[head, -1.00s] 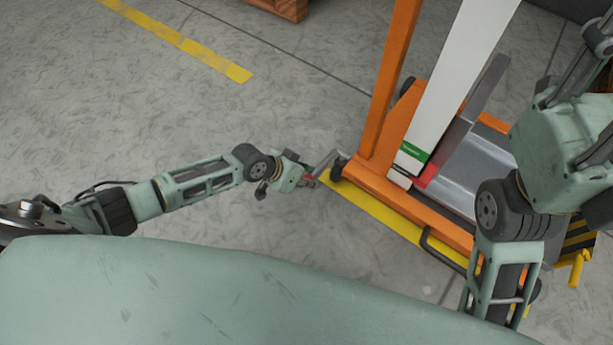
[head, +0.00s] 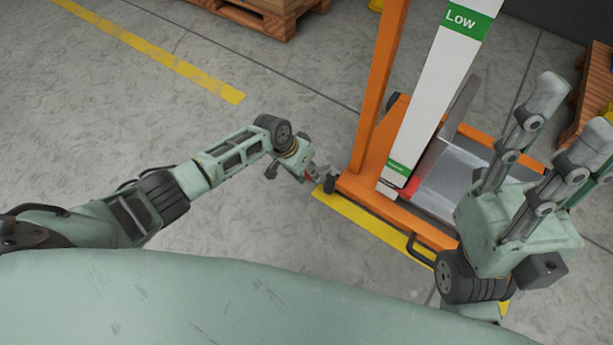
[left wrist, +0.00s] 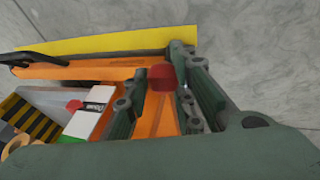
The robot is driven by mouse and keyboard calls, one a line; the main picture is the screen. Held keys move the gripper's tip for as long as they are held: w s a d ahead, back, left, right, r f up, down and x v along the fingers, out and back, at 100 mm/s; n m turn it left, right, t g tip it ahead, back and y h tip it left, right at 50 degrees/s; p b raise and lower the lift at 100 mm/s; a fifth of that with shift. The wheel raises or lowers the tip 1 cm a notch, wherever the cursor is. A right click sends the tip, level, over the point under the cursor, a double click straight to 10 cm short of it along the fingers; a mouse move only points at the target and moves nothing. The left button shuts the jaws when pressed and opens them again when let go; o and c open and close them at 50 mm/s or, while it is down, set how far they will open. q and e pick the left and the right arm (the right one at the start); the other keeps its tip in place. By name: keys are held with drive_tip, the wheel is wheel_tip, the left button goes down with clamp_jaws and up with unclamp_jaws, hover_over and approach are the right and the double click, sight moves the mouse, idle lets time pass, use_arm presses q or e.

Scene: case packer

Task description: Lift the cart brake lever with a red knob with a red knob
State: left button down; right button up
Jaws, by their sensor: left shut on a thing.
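The brake lever's red knob (left wrist: 162,77) sits between my left gripper's fingers in the left wrist view. In the head view my left gripper (head: 312,174) is at the near left corner of the orange cart (head: 400,205), beside a small dark wheel, and is shut on the knob. The fingers mostly hide the lever and knob there; its exact angle cannot be told. My right gripper (head: 572,125) is at the right with its fingers spread, empty and apart from the lever.
A white panel marked "Low" (head: 437,80) rises from the cart beside an orange post (head: 380,80). A dark handle loop (head: 420,250) sticks out from the cart's near side. A wooden pallet (head: 262,15) lies at the back. The floor left of the cart is clear.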

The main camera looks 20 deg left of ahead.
use_arm(q)
drive_tip(key=shift+d+r, duration=0.15)
drive_tip(key=shift+d, duration=0.2)
drive_tip(key=c, duration=1.7)
unclamp_jaws()
drive_tip(key=shift+o, duration=1.1)
drive_tip(key=shift+a, duration=0.15)
drive_tip(key=shift+a, duration=0.1)
drive_tip(key=v, duration=1.2)
drive_tip(key=shift+s, duration=0.1)
